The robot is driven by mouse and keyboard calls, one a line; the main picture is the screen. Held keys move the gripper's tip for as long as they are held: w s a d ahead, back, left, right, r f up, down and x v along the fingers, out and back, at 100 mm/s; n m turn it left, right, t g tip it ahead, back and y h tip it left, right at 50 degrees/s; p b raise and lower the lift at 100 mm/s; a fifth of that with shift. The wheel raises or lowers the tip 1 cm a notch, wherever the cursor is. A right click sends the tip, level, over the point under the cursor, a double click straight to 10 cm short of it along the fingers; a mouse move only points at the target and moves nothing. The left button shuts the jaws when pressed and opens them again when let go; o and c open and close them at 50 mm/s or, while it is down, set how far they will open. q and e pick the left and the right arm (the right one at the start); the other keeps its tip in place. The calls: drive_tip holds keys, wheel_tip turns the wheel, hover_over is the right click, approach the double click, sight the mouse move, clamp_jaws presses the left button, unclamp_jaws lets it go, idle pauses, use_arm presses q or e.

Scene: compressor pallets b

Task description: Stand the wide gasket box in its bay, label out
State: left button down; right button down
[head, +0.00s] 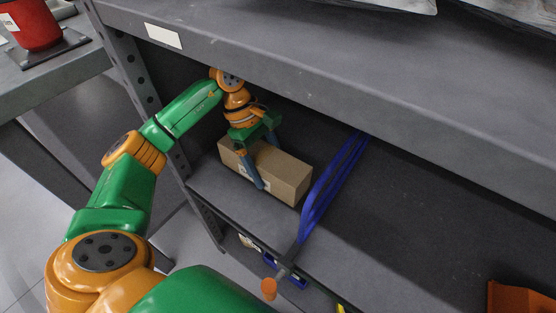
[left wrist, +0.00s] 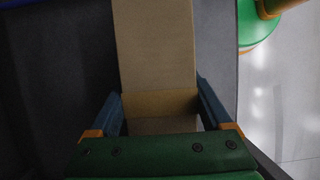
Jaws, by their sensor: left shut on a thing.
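The gasket box (head: 285,171) is a long tan cardboard box on the grey shelf, at the shelf's left end, with its long side toward the front edge. Part of a white label shows low on its front face, partly hidden by a finger. My left gripper (head: 259,171) reaches down over the box and is shut on it, with one finger in front of the box and the other behind. In the left wrist view the box (left wrist: 157,45) runs away between the two blue fingers of the gripper (left wrist: 162,112). My right gripper is not in view.
A blue divider (head: 328,187) stands on the shelf just right of the box. The upper shelf (head: 300,75) hangs close above my left arm, and a perforated upright (head: 140,85) stands at left. Right of the divider the shelf is bare up to an orange bin (head: 515,298).

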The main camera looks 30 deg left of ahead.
sight(258, 154)
use_arm(q)
drive_tip(key=shift+s+f+b, duration=0.2)
drive_tip(key=shift+f+b, duration=0.2)
drive_tip(key=shift+f, duration=0.6)
drive_tip(key=shift+s, duration=0.1)
drive_tip(key=shift+d+r, duration=0.1)
drive_tip(key=shift+f, duration=0.25)
unclamp_jaws()
drive_tip(key=shift+r, duration=0.1)
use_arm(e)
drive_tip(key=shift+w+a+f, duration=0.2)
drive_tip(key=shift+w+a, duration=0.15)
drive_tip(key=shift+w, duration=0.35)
use_arm(q)
drive_tip(key=shift+r, duration=0.2)
drive_tip(key=p+v, duration=0.2)
drive_tip(key=v, duration=0.4)
drive_tip(key=shift+r, duration=0.35)
drive_tip(key=shift+a+r, duration=0.35)
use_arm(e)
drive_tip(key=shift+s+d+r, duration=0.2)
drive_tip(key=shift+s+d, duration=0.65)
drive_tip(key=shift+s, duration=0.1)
